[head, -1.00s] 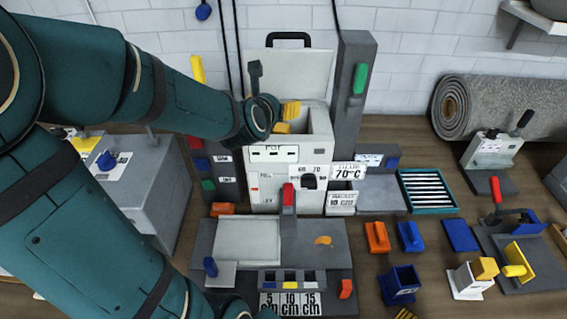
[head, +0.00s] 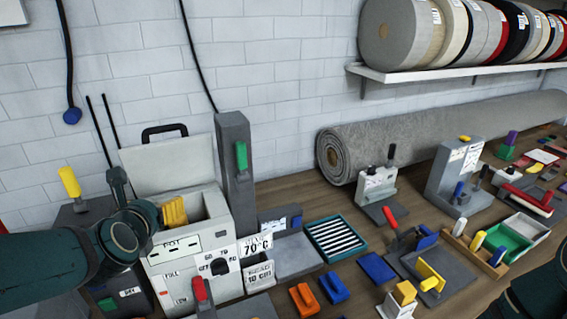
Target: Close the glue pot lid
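The glue pot (head: 180,262) is a pale box with a POT label and FULL and LOW marks. Its lid (head: 165,167) stands open, tilted back towards the wall, with a black handle (head: 164,131) on its upper edge. Yellow blocks (head: 174,212) show in the open top. My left gripper (head: 122,194) is at the pot's front left, below the raised lid. Its fingers are mostly hidden by the wrist, and I cannot tell whether they are open. Part of my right arm shows at the lower right; its gripper is out of view.
A grey post (head: 234,175) with a green handle stands right of the pot. A tray with striped bars (head: 336,239) and orange and blue blocks lie on the bench. A rolled rug (head: 430,125) lies behind, under a shelf (head: 450,61) of rolls.

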